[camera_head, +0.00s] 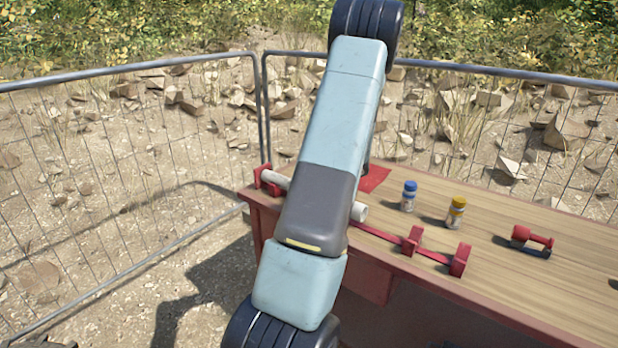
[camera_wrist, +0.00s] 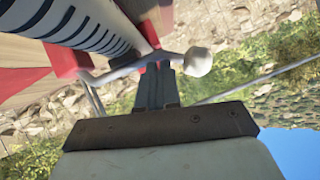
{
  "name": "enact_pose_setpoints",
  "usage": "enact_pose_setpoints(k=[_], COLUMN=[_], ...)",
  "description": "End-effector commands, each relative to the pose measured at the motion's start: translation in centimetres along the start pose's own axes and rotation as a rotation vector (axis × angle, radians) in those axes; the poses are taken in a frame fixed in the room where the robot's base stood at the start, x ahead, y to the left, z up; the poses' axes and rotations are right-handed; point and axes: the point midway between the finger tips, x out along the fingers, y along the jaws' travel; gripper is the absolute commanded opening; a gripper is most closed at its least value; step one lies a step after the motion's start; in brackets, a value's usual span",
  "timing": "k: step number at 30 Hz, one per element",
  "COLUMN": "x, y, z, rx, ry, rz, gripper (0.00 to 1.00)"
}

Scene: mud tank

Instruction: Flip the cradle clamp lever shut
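In the wrist view my gripper (camera_wrist: 159,70) has its two dark fingers side by side, shut. Their tips are at the clamp lever (camera_wrist: 130,68), a grey metal bar ending in a pale round knob (camera_wrist: 198,62) just right of the fingers. I cannot tell whether the tips touch the bar. Left of the fingers are a red cradle part (camera_wrist: 88,62) and a pale tube with dark stripes (camera_wrist: 95,25). In the head view the white tube (camera_head: 359,212) lies in a red cradle (camera_head: 268,181) on the bench; my arm hides its middle, the lever and my gripper.
The wooden bench (camera_head: 560,255) has more red supports (camera_head: 411,240), a blue-capped bottle (camera_head: 409,196), a yellow-capped bottle (camera_head: 456,212) and a red tool-like object (camera_head: 532,240). A wire fence (camera_head: 130,170) stands behind and to the left. Bench space between bottles and red object is clear.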

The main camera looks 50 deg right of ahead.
Motion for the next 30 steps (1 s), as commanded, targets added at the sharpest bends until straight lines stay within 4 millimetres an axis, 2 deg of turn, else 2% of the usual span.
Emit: enact_pose_setpoints(k=[1, 6, 14, 21, 30], x=[0.8, 0.7, 0.0, -2.9, -9.0], y=[-0.8, -0.7, -0.6, -1.1, -1.4], z=[0.8, 0.9, 0.3, -2.8, -2.6], rx=[0.007, 0.009, 0.008, -0.002, 0.001], ry=[-0.011, -0.013, -0.012, -0.003, -0.001], rz=[-0.022, -0.021, -0.017, -0.007, -0.001], gripper=[0.0, 0.0, 0.0, 0.0, 0.0])
